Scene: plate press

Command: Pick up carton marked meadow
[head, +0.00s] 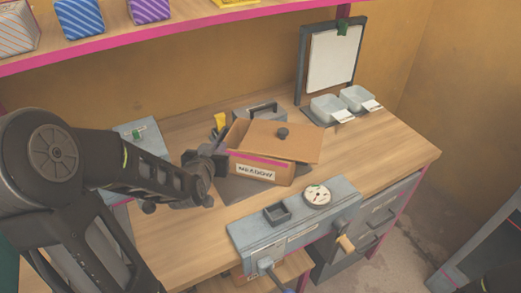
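The carton marked MEADOW (262,174) is a brown box with a white label and a pink stripe on its front. It sits on a dark mat on the wooden bench. A tan lid (292,139) with a dark knob lies tilted across its top, leaving the left part uncovered. My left gripper (221,158) is at the carton's left end, at about the height of its rim. Its fingertips are small and partly hidden, so I cannot tell whether they touch or grip the wall. My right gripper is not in view.
A grey press-like unit (295,224) with a dial and lever stands at the bench's front. A grey toolbox-like case (260,113) is behind the carton. Two white trays (328,107) and a framed board (331,59) are at the back right. A shelf (200,31) with boxes runs above.

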